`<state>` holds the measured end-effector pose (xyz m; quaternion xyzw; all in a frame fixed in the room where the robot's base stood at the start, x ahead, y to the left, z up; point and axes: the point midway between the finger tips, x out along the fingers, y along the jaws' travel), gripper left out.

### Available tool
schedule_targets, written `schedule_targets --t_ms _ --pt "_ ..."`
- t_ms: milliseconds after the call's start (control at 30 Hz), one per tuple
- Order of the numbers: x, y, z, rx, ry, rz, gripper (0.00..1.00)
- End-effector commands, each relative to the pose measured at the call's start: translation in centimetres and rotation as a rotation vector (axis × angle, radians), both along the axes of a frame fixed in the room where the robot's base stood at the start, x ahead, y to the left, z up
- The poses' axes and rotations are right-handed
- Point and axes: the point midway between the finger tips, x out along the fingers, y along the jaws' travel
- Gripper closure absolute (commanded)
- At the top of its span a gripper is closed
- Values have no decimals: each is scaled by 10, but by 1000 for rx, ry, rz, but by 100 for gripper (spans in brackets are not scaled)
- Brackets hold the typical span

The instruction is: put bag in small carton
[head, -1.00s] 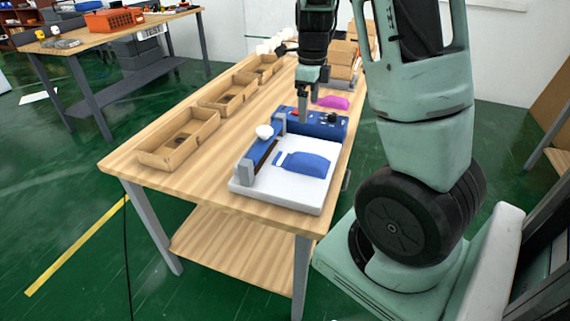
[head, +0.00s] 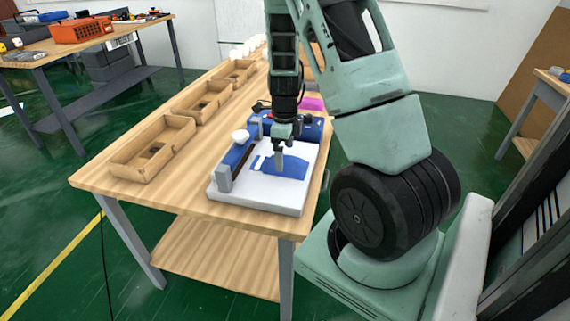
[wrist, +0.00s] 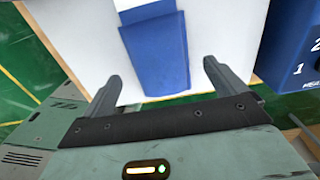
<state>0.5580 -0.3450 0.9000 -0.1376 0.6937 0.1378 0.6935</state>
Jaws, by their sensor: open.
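A flat blue bag (head: 285,166) lies on the white plate of the sealing machine (head: 258,190) at the table's near end. In the wrist view the bag (wrist: 158,55) lies ahead of and between the open fingers of my gripper (wrist: 165,85). My gripper (head: 279,158) is above the bag in the head view and hides part of it. It holds nothing; whether it touches the bag I cannot tell. Several open cardboard cartons stand in a row along the table's left side: a near one (head: 153,150), a middle one (head: 200,103) and a far one (head: 238,72).
The machine's blue lever arm with a white knob (head: 240,136) stands left of the bag. A blue control box (wrist: 296,50) is close on the right in the wrist view. A pink item (head: 312,104) lies behind. Bare table (head: 200,165) separates the near carton and machine.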

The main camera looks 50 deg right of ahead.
Motion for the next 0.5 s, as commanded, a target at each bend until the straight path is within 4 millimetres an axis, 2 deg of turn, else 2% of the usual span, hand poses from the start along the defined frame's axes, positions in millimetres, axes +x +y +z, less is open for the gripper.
schedule_targets --t_ms 100,200,467,500 --pt "-2 0 -18 1 3 -2 4" --pt "-2 0 -27 1 1 -1 4" --pt "-1 0 -29 -1 0 0 4" --pt "-1 0 -29 -1 0 0 12"
